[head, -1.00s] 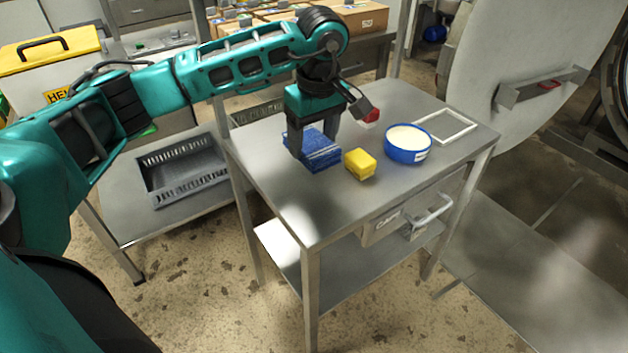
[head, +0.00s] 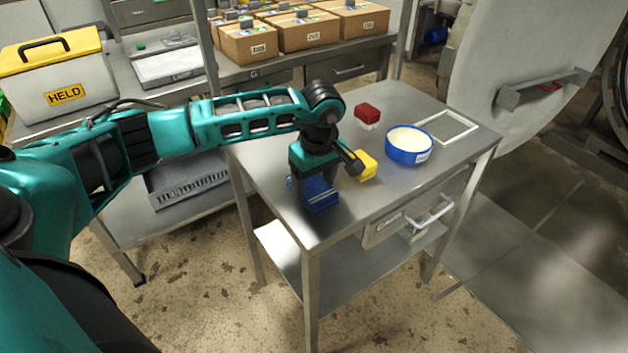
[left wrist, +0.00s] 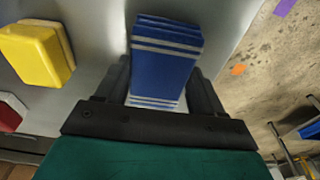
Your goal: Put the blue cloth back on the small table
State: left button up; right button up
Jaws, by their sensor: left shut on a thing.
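The blue cloth (head: 319,196) is a folded blue block with pale stripes. My left gripper (head: 314,197) is shut on it, at the near left part of the small steel table (head: 348,208). In the left wrist view the cloth (left wrist: 163,65) sits between the two black fingers (left wrist: 160,88). It is over the grey tabletop, close to the table edge. I cannot tell whether its underside touches the top. My right gripper is not in view.
On the same table are a yellow block (head: 366,164), a red and white block (head: 367,115), a blue bowl (head: 409,147) with pale contents and a white frame (head: 447,127). The tabletop's front middle is clear. A bench with boxes (head: 306,33) stands behind.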

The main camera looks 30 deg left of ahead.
pick_arm(q)
jog(key=shift+f, duration=0.2)
jog(key=o, duration=0.9)
jog(key=shift+o, duration=0.2)
jog(key=shift+r, duration=0.1)
